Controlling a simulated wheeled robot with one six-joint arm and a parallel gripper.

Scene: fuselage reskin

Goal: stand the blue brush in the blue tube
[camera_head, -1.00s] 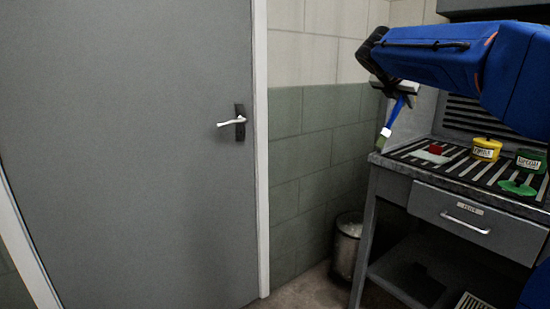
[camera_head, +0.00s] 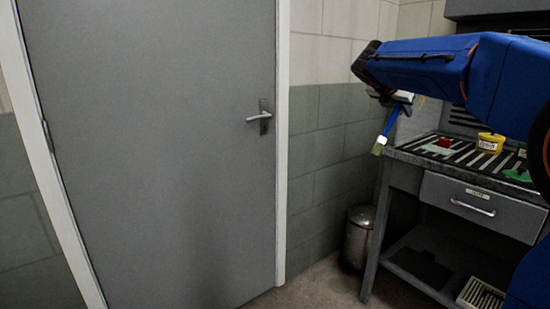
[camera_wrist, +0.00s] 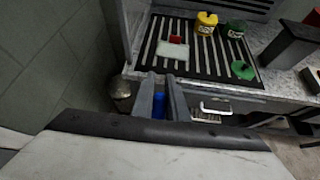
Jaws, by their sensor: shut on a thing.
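The blue brush (camera_head: 389,127) hangs from my gripper (camera_head: 391,97) in the head view, tilted, with its pale bristle end lower left. It is left of the workbench edge, in the air. In the wrist view my gripper (camera_wrist: 159,88) is shut on the brush's blue handle (camera_wrist: 158,105), which shows between the two grey fingers. The bristle end is hidden there. I see no blue tube in either view.
The workbench (camera_head: 483,180) carries a slatted top with a yellow pot (camera_head: 490,142), a red block (camera_head: 444,141), a pale flat piece (camera_wrist: 172,51) and a green pot (camera_wrist: 236,28). A metal bin (camera_head: 357,238) stands by the wall. A grey door (camera_head: 160,150) fills the left.

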